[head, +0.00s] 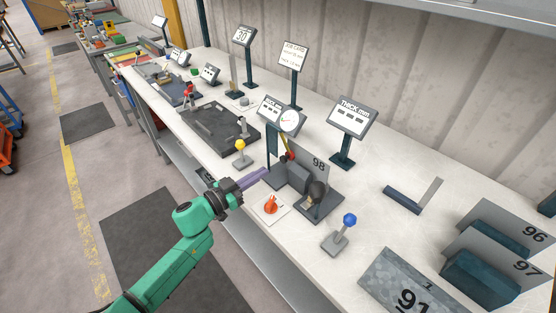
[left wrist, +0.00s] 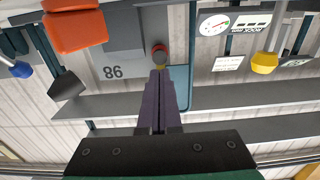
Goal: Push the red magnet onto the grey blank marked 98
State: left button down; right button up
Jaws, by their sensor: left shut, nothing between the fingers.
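The grey blank marked 98 (head: 318,164) stands upright behind a dark fixture on the bench. It shows upside down in the left wrist view (left wrist: 122,58). The red magnet (head: 288,157) sits beside the blank's left edge, on a yellow part. In the left wrist view the red magnet (left wrist: 160,52) shows a dark round face just past my fingertips. My left gripper (head: 266,171), with purple fingers, is shut and empty, pointing toward the magnet. I cannot tell whether its tips (left wrist: 160,72) touch it. My right gripper is not in view.
An orange-red piece (head: 271,206) lies on a white pad in front of the fixture. A blue-knobbed lever (head: 343,231) stands to the right, a yellow-knobbed one (head: 240,151) to the left. A round gauge (head: 289,121) stands behind.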

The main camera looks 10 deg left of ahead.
pick_arm(q)
jog(key=shift+p+v, duration=0.95)
jog(key=shift+v, duration=1.65)
